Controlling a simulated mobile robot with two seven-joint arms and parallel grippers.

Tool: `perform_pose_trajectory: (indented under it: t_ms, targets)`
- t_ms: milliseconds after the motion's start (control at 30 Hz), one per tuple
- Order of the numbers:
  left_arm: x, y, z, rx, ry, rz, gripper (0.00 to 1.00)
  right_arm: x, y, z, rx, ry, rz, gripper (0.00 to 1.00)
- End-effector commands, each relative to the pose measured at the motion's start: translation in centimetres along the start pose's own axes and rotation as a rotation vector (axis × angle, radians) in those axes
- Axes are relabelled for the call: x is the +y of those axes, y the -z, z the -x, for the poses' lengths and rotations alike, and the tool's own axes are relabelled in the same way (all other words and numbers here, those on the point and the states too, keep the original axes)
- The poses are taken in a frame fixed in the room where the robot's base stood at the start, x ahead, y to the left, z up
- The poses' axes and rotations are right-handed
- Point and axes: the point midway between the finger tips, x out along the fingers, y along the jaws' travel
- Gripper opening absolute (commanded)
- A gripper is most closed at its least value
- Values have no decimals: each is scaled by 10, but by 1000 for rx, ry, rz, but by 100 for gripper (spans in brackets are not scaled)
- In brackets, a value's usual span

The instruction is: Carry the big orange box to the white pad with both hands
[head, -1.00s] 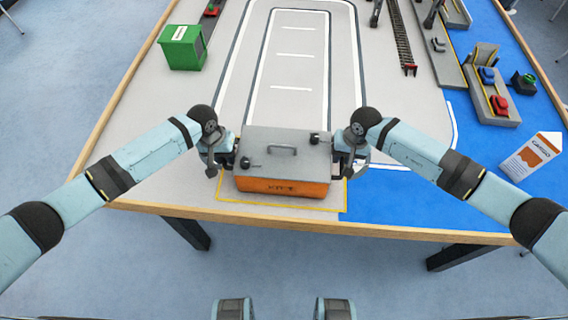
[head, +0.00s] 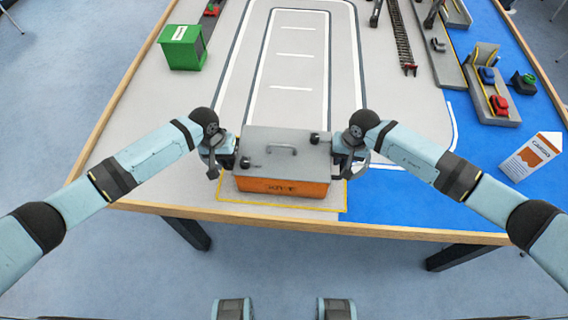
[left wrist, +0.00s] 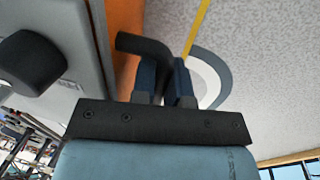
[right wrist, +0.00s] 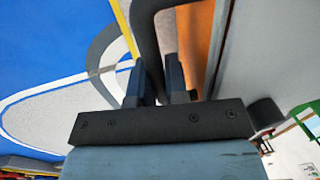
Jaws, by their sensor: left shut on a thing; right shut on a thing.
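The big orange box (head: 282,187) has a grey lid (head: 284,148) with a handle on top. It is at the front edge of the table, over a yellow-outlined area. My left gripper (head: 231,160) is shut on the dark handle at its left side, and the left wrist view shows that handle (left wrist: 145,45) between the fingers (left wrist: 166,80). My right gripper (head: 342,160) is shut on the right side handle, seen in the right wrist view (right wrist: 147,40) between the fingers (right wrist: 160,80). I cannot tell whether the box is off the table. I cannot make out a white pad.
The table (head: 190,130) has a white-lined track behind the box. A green bin (head: 183,48) stands at the back left. A white and orange carton (head: 531,156) is on the blue area at the right. Crane models and a red block (head: 499,105) are at the back right.

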Motion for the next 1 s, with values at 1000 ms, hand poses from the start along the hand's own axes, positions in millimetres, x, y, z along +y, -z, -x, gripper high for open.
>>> perform_pose_trajectory:
  t_ms: [1000]
  targets:
    - [8, 0, 50, 1, 1, 1, 0, -8, 1, 50, 2, -1, -1, 0]
